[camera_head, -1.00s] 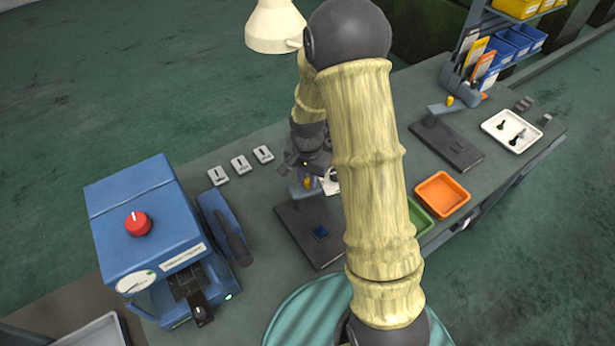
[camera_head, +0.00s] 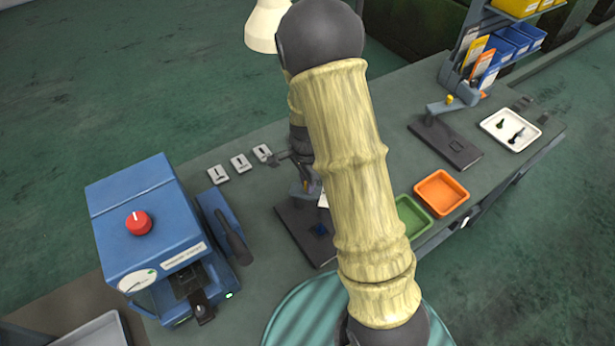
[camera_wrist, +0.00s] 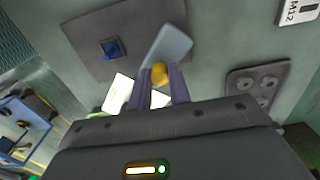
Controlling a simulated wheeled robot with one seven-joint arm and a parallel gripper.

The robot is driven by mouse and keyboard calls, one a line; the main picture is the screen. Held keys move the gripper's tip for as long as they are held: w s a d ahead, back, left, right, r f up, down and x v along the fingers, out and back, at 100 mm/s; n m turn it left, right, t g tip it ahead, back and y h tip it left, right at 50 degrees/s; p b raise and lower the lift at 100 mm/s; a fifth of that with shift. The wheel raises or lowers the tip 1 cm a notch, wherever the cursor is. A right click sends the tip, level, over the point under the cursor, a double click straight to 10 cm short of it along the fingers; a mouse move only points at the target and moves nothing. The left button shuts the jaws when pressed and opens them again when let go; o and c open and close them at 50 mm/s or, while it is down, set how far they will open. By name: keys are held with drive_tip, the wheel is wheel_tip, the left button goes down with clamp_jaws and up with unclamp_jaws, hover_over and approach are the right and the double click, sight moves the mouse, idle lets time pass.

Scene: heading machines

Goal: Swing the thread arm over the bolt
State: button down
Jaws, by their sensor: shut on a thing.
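The thread arm (camera_wrist: 172,42) is a flat blue-grey bar with a yellow knob (camera_wrist: 159,74). My gripper (camera_wrist: 159,82) is shut on the knob, a finger on each side of it. The bar overlaps the edge of a dark base plate (camera_wrist: 112,18), beside a small blue block (camera_wrist: 112,49) and not over it. I cannot make out a bolt at the block. In the head view, the plate (camera_head: 291,220) and block (camera_head: 319,229) are partly behind my arm, and my gripper (camera_head: 309,184) is mostly hidden.
A blue machine with a red knob (camera_head: 138,222) stands left. Several small labelled plates (camera_head: 240,163) lie behind. Green (camera_head: 412,214) and orange (camera_head: 442,193) trays are right. A second dark plate (camera_head: 458,146) with a yellow-knobbed arm and a white tray (camera_head: 498,123) lie farther right.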

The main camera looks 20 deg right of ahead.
drive_tip(key=m+p, duration=0.1)
drive_tip(key=m, duration=0.1)
drive_tip(key=m+p, duration=0.1)
drive_tip(key=a+m+p, duration=0.1)
drive_tip(key=m, duration=0.1)
drive_tip(key=shift+s+r+m, duration=0.25)
drive_tip(key=shift+s+m, duration=0.05)
drive_tip(key=shift+s, duration=0.1)
drive_tip(key=shift+s+a+f+m+p, duration=0.15)
drive_tip(key=shift+m+p, duration=0.25)
drive_tip(key=shift+m, duration=0.4)
drive_tip(key=shift+a+r+m+p, duration=0.1)
drive_tip(key=shift+m+p, duration=0.3)
drive_tip(key=shift+m, duration=0.4)
drive_tip(key=shift+f, duration=0.1)
drive_tip(key=c, duration=1.3)
unclamp_jaws()
wheel_tip(320, 180, up, 17)
